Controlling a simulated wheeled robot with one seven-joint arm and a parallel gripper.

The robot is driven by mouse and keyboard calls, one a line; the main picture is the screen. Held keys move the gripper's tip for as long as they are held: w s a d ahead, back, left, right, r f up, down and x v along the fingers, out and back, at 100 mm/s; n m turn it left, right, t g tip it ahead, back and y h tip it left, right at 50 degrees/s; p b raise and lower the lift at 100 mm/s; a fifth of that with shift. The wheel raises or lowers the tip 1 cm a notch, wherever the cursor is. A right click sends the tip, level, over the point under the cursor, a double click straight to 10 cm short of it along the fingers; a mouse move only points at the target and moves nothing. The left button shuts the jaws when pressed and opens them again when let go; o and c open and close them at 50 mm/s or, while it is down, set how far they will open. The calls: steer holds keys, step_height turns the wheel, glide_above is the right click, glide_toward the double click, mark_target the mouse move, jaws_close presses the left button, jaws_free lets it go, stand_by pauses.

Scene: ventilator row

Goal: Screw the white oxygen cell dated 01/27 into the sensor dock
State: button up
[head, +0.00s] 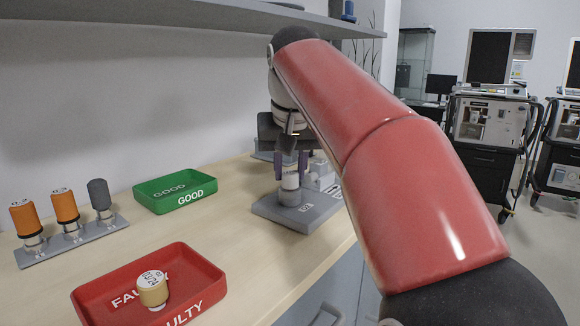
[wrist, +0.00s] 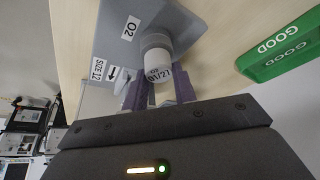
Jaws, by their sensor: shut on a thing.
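The white oxygen cell (wrist: 160,72) shows "O2" and "01/27" on its end in the wrist view. My gripper (head: 291,168) is shut on this cell, with a purple-grey finger on each side. In the head view the cell (head: 290,182) stands upright at the grey sensor dock (head: 312,215) on the bench. The dock (wrist: 150,14) carries an "O2" label and a "SIZE 12" label with an arrow in the wrist view.
A red FAULTY tray (head: 205,270) holds a yellowish cell (head: 153,290) marked 03/24. A green GOOD tray (head: 150,193) looks empty. A grey rack (head: 85,240) at the left holds two orange cells (head: 65,208) and a dark grey one (head: 100,195). A shelf (head: 210,14) overhangs the bench.

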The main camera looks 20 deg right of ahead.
steer(key=m+h, duration=0.1)
steer(key=m, duration=0.2)
steer(key=shift+m+h, duration=0.3)
steer(key=shift+m, duration=0.1)
steer(key=shift+m+g+h, duration=0.4)
steer(key=shift+m, duration=0.8)
steer(key=m, duration=0.2)
steer(key=shift+m+g+h, duration=0.3)
steer(key=shift+g+h, duration=0.1)
steer(key=o, duration=1.1)
